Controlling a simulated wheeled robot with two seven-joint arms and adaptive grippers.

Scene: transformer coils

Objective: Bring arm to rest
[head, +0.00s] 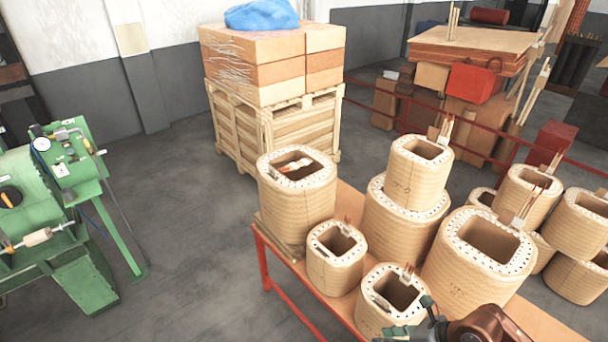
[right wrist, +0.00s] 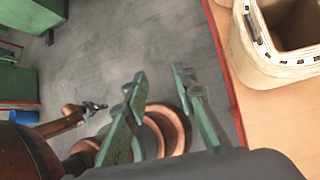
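My right gripper (head: 413,319) is at the bottom edge of the head view, in front of the near coils. In the right wrist view my right gripper (right wrist: 160,90) shows two green fingers apart with nothing between them. It hangs beside the table edge, over the floor and copper-coloured parts of my own body. My left gripper is outside the head view. A small dark end piece on a copper arm in the right wrist view may be my left gripper (right wrist: 95,107), too small to read.
Several tan coils, including a small coil (head: 336,258) and a front coil (head: 391,302), stand on the red-edged table (head: 296,303). A green machine (head: 60,190) is at left. A crate pallet (head: 272,128) stands behind. The grey floor (head: 190,230) between is clear.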

